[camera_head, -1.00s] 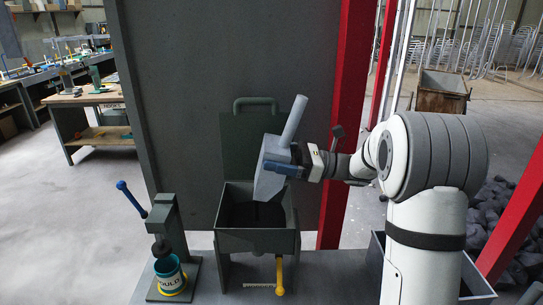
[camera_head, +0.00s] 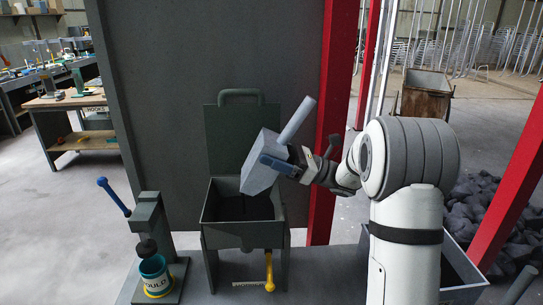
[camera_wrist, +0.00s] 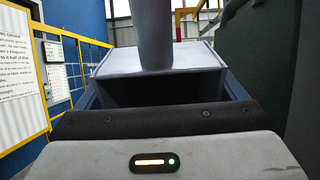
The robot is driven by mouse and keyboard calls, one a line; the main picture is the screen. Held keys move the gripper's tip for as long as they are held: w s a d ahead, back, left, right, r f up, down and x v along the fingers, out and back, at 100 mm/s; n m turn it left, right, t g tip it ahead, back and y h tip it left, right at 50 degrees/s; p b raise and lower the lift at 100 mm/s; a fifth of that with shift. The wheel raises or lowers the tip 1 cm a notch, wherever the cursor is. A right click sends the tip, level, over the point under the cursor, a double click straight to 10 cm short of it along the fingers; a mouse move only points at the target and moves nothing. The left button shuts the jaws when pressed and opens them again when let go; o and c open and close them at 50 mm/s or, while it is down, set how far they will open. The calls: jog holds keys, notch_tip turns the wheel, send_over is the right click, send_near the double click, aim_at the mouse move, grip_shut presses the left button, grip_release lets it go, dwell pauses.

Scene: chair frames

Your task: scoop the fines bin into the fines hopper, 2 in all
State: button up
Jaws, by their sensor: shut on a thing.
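My gripper (camera_head: 283,166) is shut on a grey scoop (camera_head: 262,172) with a round handle (camera_head: 297,120) pointing up and right. The scoop is tilted above the right part of the open green hopper (camera_head: 243,237), apart from it. The hopper's lid (camera_head: 232,142) stands raised behind. Its inside looks dark and mostly bare, with a darker slot low down. In the wrist view, the scoop (camera_wrist: 160,60) fills the middle, its handle in front; whether it holds anything is hidden. A grey open bin (camera_head: 462,282), partly behind my arm, stands at the right; its contents are not visible.
A press (camera_head: 150,235) with a blue lever and a cup marked MOULD (camera_head: 154,274) stands left of the hopper. A yellow handle (camera_head: 269,270) hangs below the hopper. A dark panel and red post (camera_head: 330,130) rise behind. Dark lumps (camera_head: 480,205) lie at the right.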

jog(key=shift+d+f+y+b, duration=0.35)
jog(key=shift+y+b, duration=0.25)
jog(key=shift+b, duration=2.95)
jog(key=shift+r+p, duration=0.2)
jog(key=shift+p, duration=0.4)
jog(key=shift+p, duration=0.5)
jog(key=p, duration=0.2)
jog(key=r+h+p, duration=0.1)
jog(key=p, duration=0.1)
jog(key=shift+a+r+p, duration=0.3)
jog(key=shift+a+p, duration=0.05)
jog(key=shift+p, duration=0.05)
jog(key=a+h, duration=0.1)
jog(key=h, duration=0.1)
jog(key=a+r+h+p, duration=0.1)
jog(key=a+h, duration=0.1)
jog(key=a+r+h+p, duration=0.1)
jog(key=a+h, duration=0.1)
jog(key=shift+s+r, duration=0.15)
jog(key=a+f+h+p, duration=0.5)
jog(key=a+h+p, duration=0.4)
jog(key=h, duration=0.5)
jog(key=shift+w+a+f+g, duration=0.2)
jog(key=shift+w+a+g, duration=0.1)
jog(key=shift+a, duration=0.7)
